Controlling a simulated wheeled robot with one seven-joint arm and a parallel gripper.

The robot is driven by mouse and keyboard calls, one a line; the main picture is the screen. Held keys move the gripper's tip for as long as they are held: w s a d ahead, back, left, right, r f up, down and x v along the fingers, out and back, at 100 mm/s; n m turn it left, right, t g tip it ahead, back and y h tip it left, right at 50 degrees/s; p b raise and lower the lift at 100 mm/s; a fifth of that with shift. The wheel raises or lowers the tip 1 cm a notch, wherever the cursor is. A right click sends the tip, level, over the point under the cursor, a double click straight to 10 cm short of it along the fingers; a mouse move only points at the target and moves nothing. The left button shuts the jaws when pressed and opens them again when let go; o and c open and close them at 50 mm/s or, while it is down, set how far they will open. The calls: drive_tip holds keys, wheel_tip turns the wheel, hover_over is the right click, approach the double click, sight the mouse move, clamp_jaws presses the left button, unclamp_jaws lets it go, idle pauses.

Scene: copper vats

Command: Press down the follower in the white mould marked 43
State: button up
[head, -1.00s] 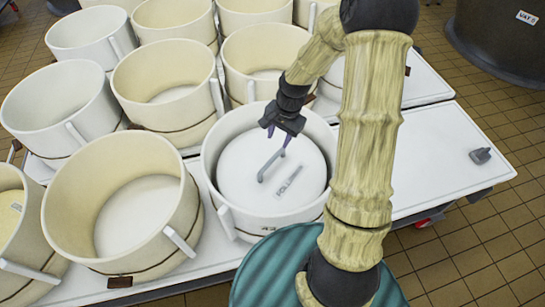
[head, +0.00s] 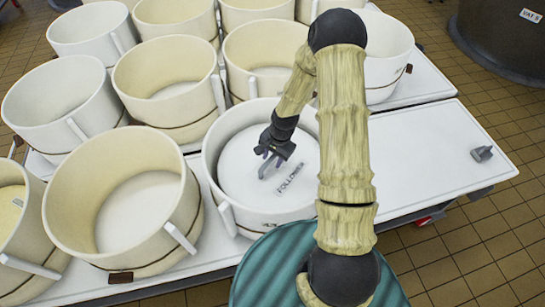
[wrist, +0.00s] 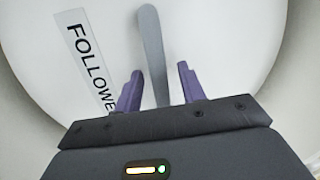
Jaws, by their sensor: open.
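The white mould (head: 233,217) stands at the front of the white table, with a mark on its front that is too blurred to read now. The white follower (head: 238,172) lies inside it, below the rim, with a label reading FOLLOWER (head: 291,178) and a grey bar handle (head: 282,183). My gripper (head: 268,164) is open over the follower at the handle. In the wrist view my gripper's purple fingers (wrist: 158,90) stand on either side of the handle (wrist: 151,50). I cannot tell whether they touch it.
Several cream and white moulds, such as a cream one (head: 75,225), crowd the left and back. The white table (head: 430,150) is clear to the right, except for a small grey object (head: 482,154). A dark vat (head: 500,40) stands at the back right.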

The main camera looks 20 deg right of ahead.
clamp_jaws()
drive_tip(key=shift+w, duration=0.1)
idle(0.7)
idle(0.8)
drive_tip(key=shift+f, duration=0.15)
idle(0.7)
drive_tip(key=shift+s+f, duration=0.15)
drive_tip(key=shift+s, duration=0.2)
idle(0.4)
idle(0.5)
